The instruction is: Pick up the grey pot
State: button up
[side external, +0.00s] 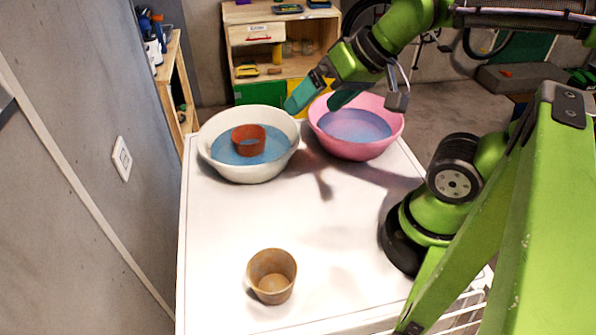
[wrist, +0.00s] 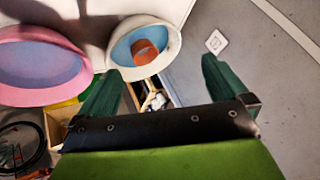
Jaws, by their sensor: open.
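No pot in view looks clearly grey. A tan-brown pot (side external: 272,276) stands upright and open at the front of the white table; it is not in the wrist view. An orange-red pot (side external: 249,140) sits in the blue water of the white basin (side external: 224,167). This pot (wrist: 145,52) and the white basin (wrist: 172,44) also show in the wrist view. My gripper (side external: 322,96) is open and empty, above the back of the table near the two basins. Its two green fingers (wrist: 161,72) are spread apart in the wrist view, touching neither pot.
A pink basin (side external: 358,151) with bluish water stands right of the white one; it also shows in the wrist view (wrist: 78,92). The white table (side external: 230,225) is clear between the basins and the tan-brown pot. A grey wall (side external: 85,160) runs along the left.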

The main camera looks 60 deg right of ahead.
dwell(0.3)
jog(key=n+g+h, duration=0.2)
jog(key=n+g, duration=0.5)
jog(key=n, duration=1)
send_over(274, 289)
notch_tip(274, 289, down, 4)
jog(key=shift+n, duration=0.3)
jog(key=shift+d+f, duration=0.1)
jog(key=shift+f, duration=8.15)
jog(key=c, duration=0.8)
jog(key=shift+r, duration=0.1)
